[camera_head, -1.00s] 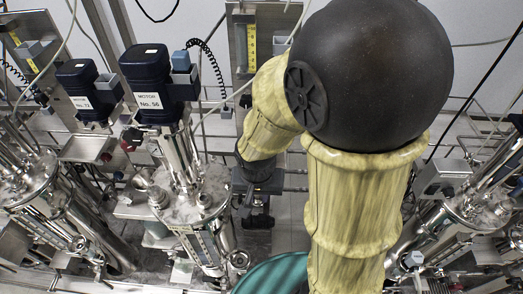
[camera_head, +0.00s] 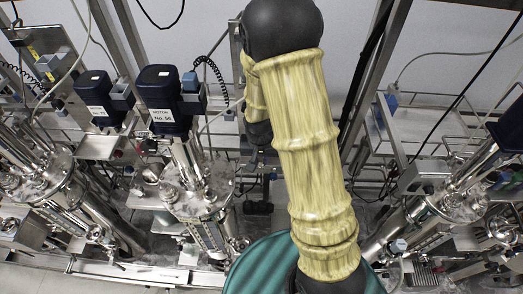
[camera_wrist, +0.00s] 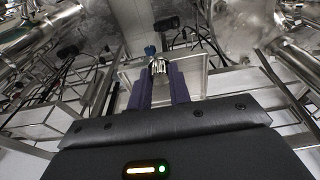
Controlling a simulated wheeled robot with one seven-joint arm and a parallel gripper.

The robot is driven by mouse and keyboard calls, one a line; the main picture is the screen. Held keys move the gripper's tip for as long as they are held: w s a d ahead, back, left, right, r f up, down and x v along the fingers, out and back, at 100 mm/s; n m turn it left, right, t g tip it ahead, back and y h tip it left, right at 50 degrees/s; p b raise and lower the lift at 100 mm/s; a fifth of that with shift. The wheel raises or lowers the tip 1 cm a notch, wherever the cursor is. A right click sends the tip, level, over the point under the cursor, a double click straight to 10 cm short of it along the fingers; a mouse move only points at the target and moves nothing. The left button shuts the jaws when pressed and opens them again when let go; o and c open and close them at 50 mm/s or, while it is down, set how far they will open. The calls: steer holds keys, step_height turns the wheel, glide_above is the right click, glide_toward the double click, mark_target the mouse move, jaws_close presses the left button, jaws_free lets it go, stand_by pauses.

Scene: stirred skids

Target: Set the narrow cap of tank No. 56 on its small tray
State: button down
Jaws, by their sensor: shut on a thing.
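In the wrist view my gripper (camera_wrist: 161,76) is shut on a small shiny metal piece with a ribbed side, which looks like the narrow cap (camera_wrist: 158,67). A blue thing shows just beyond it. A pale, shallow rectangular tray or plate (camera_wrist: 194,82) lies behind the fingers; I cannot tell the gap between it and the cap. In the head view tank No. 56 (camera_head: 194,193) stands left of my arm, under its dark blue motor (camera_head: 163,95) with the number label. A small metal tray (camera_head: 143,201) sits at its left side. My gripper is hidden there behind my arm.
Another tank with a dark blue motor (camera_head: 97,98) stands farther left, and one more tank (camera_head: 470,210) stands at the right. Pipes, rails and hanging cables crowd the space between them. A dark green round surface (camera_head: 265,265) is low in the middle.

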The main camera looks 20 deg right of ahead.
steer(key=w, duration=0.1)
steer(key=w+d+p, duration=0.1)
steer(key=w, duration=0.1)
steer(key=shift+w+d, duration=0.1)
steer(key=shift+w, duration=0.2)
steer(key=shift+s, duration=0.1)
step_height(320, 180, down, 2)
steer(key=shift+f+p, duration=0.15)
steer(key=shift+p, duration=0.55)
steer(key=shift+f, duration=0.6)
steer(key=shift+f, duration=0.15)
steer(key=c, duration=1.3)
jaws_free()
